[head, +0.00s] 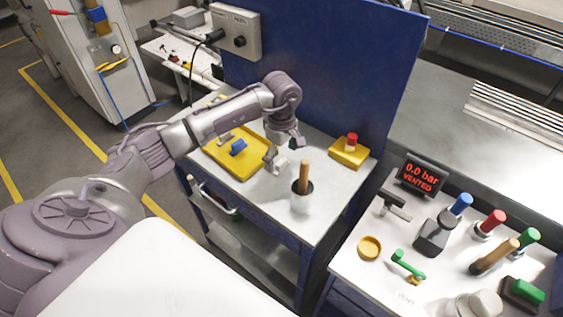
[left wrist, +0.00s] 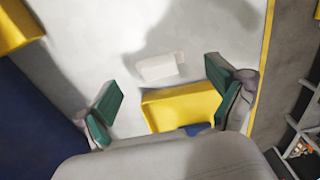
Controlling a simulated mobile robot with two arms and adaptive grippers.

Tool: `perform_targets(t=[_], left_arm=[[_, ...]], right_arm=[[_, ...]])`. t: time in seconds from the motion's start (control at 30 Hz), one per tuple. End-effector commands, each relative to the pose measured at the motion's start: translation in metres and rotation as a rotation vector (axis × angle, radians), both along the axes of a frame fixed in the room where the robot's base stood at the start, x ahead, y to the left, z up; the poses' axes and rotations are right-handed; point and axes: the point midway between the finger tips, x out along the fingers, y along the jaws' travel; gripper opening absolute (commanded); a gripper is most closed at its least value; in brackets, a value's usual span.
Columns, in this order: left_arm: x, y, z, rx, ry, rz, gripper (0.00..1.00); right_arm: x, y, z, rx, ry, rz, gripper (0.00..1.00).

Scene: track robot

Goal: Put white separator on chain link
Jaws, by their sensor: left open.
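A small white block (left wrist: 158,67), which looks like the white separator, lies on the pale cart top in the left wrist view. In the head view a small white piece (head: 281,167) shows just below my left gripper (head: 284,150). The left gripper is open, with its green-padded fingertips (left wrist: 168,98) wide apart. The white block is beyond the fingertips, with nothing between the pads touching them. A yellow tray (head: 222,156) with a blue piece (head: 238,147) lies to the left of the gripper. I cannot clearly identify a chain link. My right gripper is out of view.
A pale cup with a wooden handle (head: 302,198) stands right of the gripper. The right-hand bench holds a pressure display (head: 421,175) and several coloured-handled tools.

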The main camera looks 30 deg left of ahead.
Motion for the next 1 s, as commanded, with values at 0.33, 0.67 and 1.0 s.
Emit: perform_targets(t=[0.33,0.67,1.0], left_arm=[[-0.001,0.0,-0.028,0.0,0.0,-0.001,0.94],[0.0,0.0,-0.028,0.0,0.0,-0.001,0.59],[0.0,0.0,-0.027,0.0,0.0,-0.001,0.47]], right_arm=[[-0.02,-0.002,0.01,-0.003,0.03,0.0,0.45],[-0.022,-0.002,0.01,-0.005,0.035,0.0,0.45],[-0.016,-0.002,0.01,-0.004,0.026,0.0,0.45]])
